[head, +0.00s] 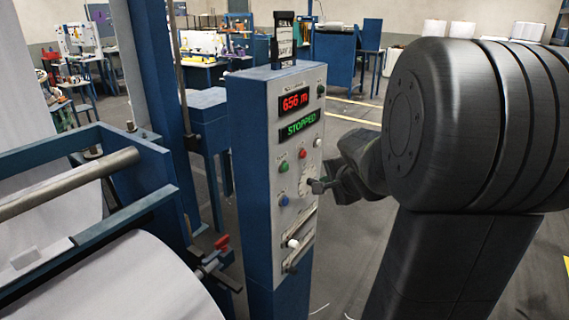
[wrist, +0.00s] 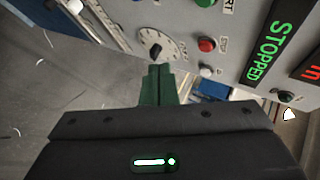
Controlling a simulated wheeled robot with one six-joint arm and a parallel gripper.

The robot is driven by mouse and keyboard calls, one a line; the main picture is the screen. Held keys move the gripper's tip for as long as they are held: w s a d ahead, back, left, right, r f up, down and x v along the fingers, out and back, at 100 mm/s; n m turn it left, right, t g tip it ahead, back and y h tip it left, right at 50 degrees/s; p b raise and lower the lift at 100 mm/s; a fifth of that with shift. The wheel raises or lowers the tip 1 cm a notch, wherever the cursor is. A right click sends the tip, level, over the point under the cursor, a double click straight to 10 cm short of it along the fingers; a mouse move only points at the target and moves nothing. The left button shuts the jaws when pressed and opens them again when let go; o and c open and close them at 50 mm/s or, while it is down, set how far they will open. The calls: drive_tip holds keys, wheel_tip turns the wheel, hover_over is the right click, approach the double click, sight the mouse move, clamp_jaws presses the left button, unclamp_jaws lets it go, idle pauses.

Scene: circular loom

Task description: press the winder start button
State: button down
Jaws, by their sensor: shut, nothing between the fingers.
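The winder control panel (head: 270,150) stands upright as a blue box with a pale front face. Its green button (head: 284,166) sits left of the red button (head: 302,153). In the wrist view the green button (wrist: 204,2) is cut by the top edge, beside a partly visible label ending in "RT". The red button (wrist: 207,45) is fully in view there. My gripper (wrist: 159,70) is shut and empty, its tips pointing at the panel just below the dial (wrist: 155,45). In the head view my gripper (head: 316,186) is in front of the panel, right of and below the green button; contact cannot be told.
The panel shows a red "656 m" display (head: 295,100) and a green "STOPPED" display (head: 298,125). A blue button (head: 284,199) and a white slider knob (head: 293,243) are lower. A large white roll (head: 120,280) and blue frame stand left.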

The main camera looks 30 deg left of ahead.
sight(285, 168)
drive_tip(key=shift+s+d, duration=0.1)
idle(0.3)
drive_tip(key=a+p, duration=0.4)
drive_tip(key=a, duration=0.4)
drive_tip(key=shift+w+a, duration=0.4)
idle(1.7)
drive_tip(key=shift+a, duration=0.45)
drive_tip(key=shift+a+p, duration=0.45)
drive_tip(key=shift+p, duration=0.05)
idle(0.5)
drive_tip(key=shift+d, duration=0.2)
drive_tip(key=shift+d+b, duration=0.55)
drive_tip(key=shift+d, duration=0.15)
